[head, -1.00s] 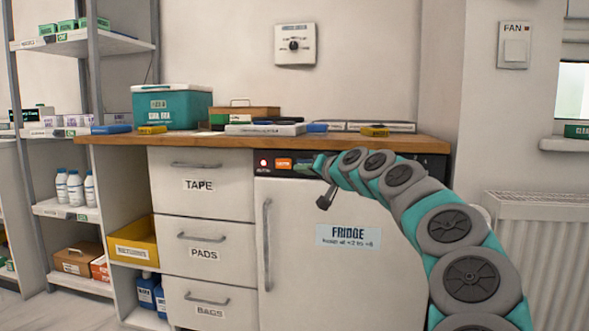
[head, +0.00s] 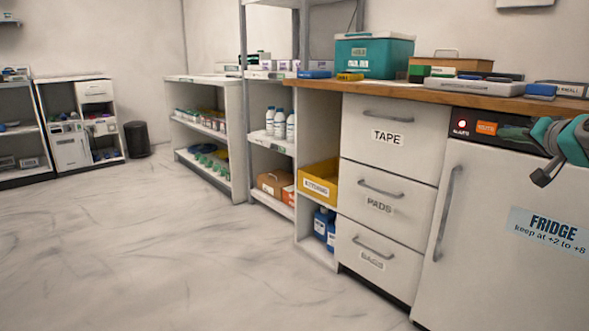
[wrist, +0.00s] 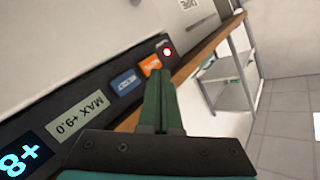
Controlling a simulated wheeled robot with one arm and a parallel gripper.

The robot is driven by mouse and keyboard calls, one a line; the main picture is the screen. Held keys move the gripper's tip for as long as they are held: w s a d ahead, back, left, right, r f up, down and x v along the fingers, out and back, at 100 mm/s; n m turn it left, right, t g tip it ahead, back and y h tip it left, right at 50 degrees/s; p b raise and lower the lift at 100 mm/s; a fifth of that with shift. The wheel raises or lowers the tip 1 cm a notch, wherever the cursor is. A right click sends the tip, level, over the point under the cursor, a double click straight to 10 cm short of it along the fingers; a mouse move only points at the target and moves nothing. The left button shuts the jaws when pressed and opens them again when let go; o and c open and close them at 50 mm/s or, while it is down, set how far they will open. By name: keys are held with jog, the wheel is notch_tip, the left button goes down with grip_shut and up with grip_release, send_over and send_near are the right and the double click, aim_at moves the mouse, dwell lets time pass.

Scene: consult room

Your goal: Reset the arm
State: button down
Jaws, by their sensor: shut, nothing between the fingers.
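My gripper (head: 512,133) is at the right of the head view, in front of the fridge's control panel (head: 470,121). In the wrist view its dark green fingers (wrist: 159,100) are shut together with nothing between them. The fingertips are close to an orange button (wrist: 151,66) and a lit red lamp (wrist: 167,52); I cannot tell whether they touch the panel. A blue button (wrist: 126,81) and a "MAX +9.0" label (wrist: 80,117) lie further along the panel. The white fridge door (head: 490,210) below is closed.
A wooden worktop (head: 440,95) runs above the fridge, with a teal box (head: 375,62) and flat items on it. Closed TAPE, PADS and BAGS drawers (head: 385,150) stand left of the fridge. Shelves (head: 215,150) and a dark bin (head: 137,139) stand further back. The floor (head: 160,260) at left is clear.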

jog(key=s+a+n+g+y+p, duration=0.2)
jog(key=a+n+g+y+p, duration=0.15)
jog(key=a, duration=1.45)
jog(key=s+a+f+n+g+p, duration=0.1)
jog(key=s+a+f+n+g, duration=0.1)
jog(key=s+a+f, duration=0.35)
jog(key=s+a+f+n+g+p, duration=0.1)
jog(key=s+a+f+n+g, duration=0.15)
jog(key=a, duration=0.55)
jog(key=s+a+f+g+h+p, duration=0.1)
jog(key=s+a+f+g, duration=0.1)
jog(key=s+f, duration=0.4)
jog(key=s+a+f+g+h+p, duration=0.1)
jog(key=s+a+f+g+p, duration=0.15)
jog(key=s, duration=0.55)
jog(key=s+d+f+g+h+p, duration=0.1)
jog(key=s+f, duration=0.3)
jog(key=s, duration=0.5)
jog(key=s+d+f+m+g+h+p, duration=0.1)
jog(key=s+d+f+g, duration=0.2)
jog(key=s, duration=0.6)
jog(key=shift+f+g, duration=0.55)
jog(key=shift+f, duration=0.05)
jog(key=shift+s+d, duration=0.1)
